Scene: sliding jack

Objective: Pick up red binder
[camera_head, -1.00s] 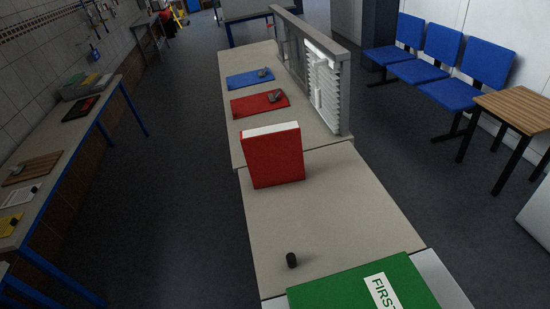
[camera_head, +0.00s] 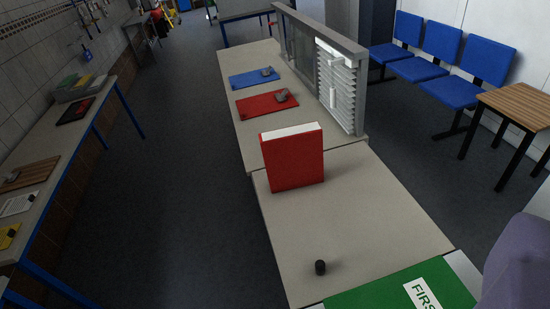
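The red binder (camera_head: 293,158) stands upright on the grey table, with its white page edge facing up. It is near the joint between two table sections, in the middle of the view. Nothing touches it from above. My gripper is not in view, so its opening and its distance from the binder cannot be seen.
A small black cylinder (camera_head: 320,267) and a green FIRST-labelled case (camera_head: 395,292) are on the near table (camera_head: 365,215). Red (camera_head: 266,104) and blue (camera_head: 253,79) mats and a louvred panel (camera_head: 337,85) are behind. An unclear purple-grey shape (camera_head: 520,265) fills the lower right corner.

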